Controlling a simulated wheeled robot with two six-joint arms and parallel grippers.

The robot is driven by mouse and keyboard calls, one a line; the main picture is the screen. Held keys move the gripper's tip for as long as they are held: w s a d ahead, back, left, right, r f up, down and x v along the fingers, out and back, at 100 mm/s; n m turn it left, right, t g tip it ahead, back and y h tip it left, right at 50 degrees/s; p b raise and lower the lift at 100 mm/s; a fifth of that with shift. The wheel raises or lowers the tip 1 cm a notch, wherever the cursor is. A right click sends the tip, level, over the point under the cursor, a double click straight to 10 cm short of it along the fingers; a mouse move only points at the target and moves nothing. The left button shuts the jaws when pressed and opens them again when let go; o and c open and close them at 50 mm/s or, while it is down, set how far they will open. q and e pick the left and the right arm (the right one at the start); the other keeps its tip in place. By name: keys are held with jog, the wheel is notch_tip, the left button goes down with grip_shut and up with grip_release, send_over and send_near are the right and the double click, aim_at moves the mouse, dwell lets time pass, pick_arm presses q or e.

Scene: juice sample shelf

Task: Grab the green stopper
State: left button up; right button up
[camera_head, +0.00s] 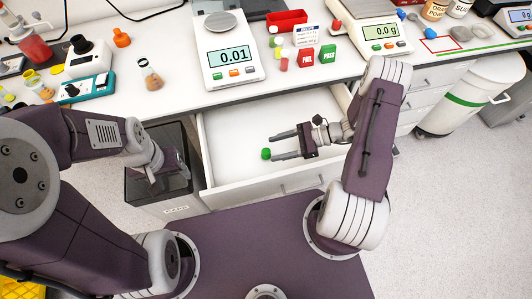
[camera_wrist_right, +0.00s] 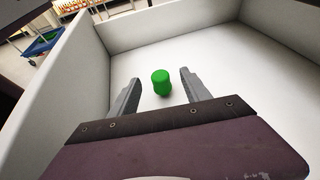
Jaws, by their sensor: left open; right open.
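In the right wrist view the green stopper (camera_wrist_right: 161,83) stands on the drawer floor, centred between the fingertips. My right gripper (camera_head: 271,147) reaches into the drawer from the right and is open. Its two fingers (camera_wrist_right: 160,76) point toward the stopper with a gap on each side; I cannot tell the exact height difference. My left gripper (camera_head: 152,172) is open at the left, over the dark area beside the drawer, away from the stopper.
White drawer walls (camera_wrist_right: 88,60) surround the stopper. On the counter above stand a scale (camera_head: 232,60) reading 0.01, a red tray (camera_head: 287,21), green and red cards, a second scale (camera_head: 375,35) and a flask (camera_head: 151,78). A white bin (camera_head: 480,95) stands at right.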

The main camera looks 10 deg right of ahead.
aim_at(268, 151)
jog(key=x, duration=0.4)
jog(key=shift+a+f, duration=0.25)
jog(key=shift+f, duration=0.05)
grip_shut()
